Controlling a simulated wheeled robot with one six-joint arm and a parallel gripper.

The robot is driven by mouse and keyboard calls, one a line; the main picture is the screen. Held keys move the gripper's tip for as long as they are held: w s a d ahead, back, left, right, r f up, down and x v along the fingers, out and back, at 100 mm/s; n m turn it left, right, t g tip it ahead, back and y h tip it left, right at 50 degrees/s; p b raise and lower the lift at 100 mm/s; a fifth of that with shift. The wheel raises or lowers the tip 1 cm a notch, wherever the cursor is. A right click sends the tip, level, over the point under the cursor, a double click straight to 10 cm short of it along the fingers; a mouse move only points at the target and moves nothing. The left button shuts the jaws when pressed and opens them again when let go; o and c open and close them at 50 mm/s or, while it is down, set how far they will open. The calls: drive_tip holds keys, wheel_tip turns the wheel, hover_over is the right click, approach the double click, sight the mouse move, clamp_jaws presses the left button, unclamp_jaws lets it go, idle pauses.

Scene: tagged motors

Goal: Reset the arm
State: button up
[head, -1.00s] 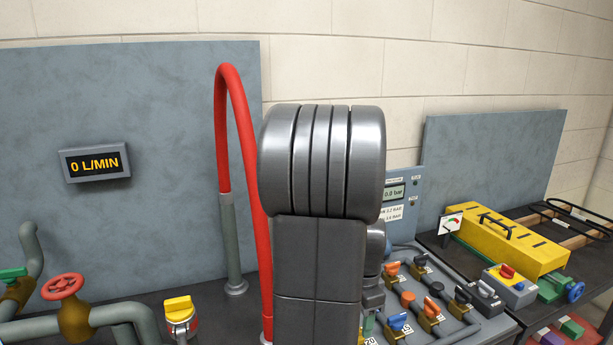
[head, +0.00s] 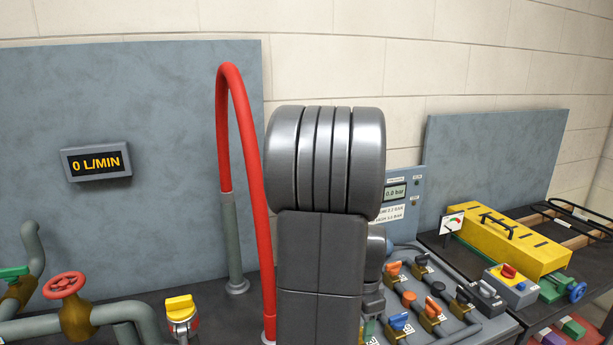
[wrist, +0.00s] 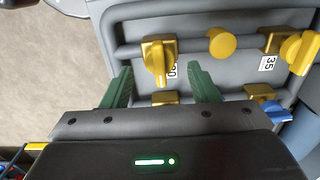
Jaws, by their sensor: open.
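My gripper (wrist: 163,88) shows in the wrist view with its two green fingers spread apart and nothing between the tips. A yellow-handled valve (wrist: 158,58) with a tag reading 20 lies just beyond and between the fingertips, apart from them as far as I can see.
A panel of valves with orange, blue and black handles (head: 425,310) lies right of my arm. A red hose (head: 243,150) arches close on its left. A yellow-topped valve (head: 180,312) and a red handwheel (head: 64,285) stand at left. A yellow box (head: 515,242) stands at right.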

wheel_tip(320, 180, up, 12)
wheel_tip(320, 180, down, 14)
drive_tip(key=shift+s+f, duration=0.1)
drive_tip(key=shift+n, duration=0.3)
drive_tip(key=n, duration=0.4)
drive_tip(key=shift+n, duration=0.3)
drive_tip(key=n, duration=0.3)
drive_tip(key=shift+n, duration=0.4)
drive_tip(key=n, duration=0.4)
drive_tip(key=shift+n, duration=0.3)
drive_tip(key=shift+n+p, duration=0.4)
drive_tip(key=shift+n, duration=1.9)
